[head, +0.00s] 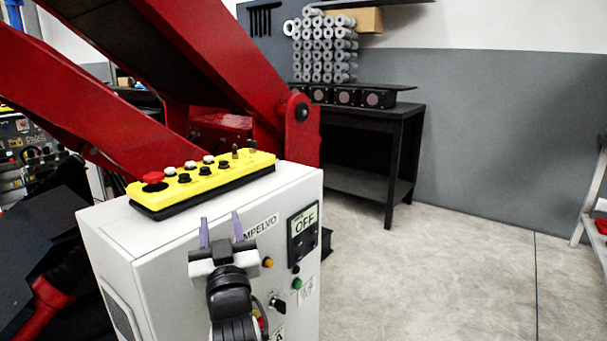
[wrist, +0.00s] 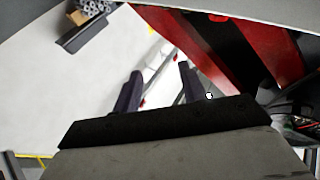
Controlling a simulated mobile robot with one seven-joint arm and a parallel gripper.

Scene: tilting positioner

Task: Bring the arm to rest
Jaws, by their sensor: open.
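My gripper (head: 220,232) is in front of the white control cabinet (head: 150,245) in the head view, its two purple fingers pointing up and apart with nothing between them. In the wrist view the fingers of my gripper (wrist: 158,88) are also spread and empty. A yellow pendant (head: 205,180) with a red button and several black and white buttons lies on top of the cabinet. The lower cabinet front is partly hidden behind my arm.
The red positioner arms (head: 225,65) rise behind the cabinet and also show in the wrist view (wrist: 205,45). A black table (head: 405,120) with grey rolls (head: 325,50) above it stands against the back wall. The floor (head: 440,250) at right is clear. A shelf stands at the right edge.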

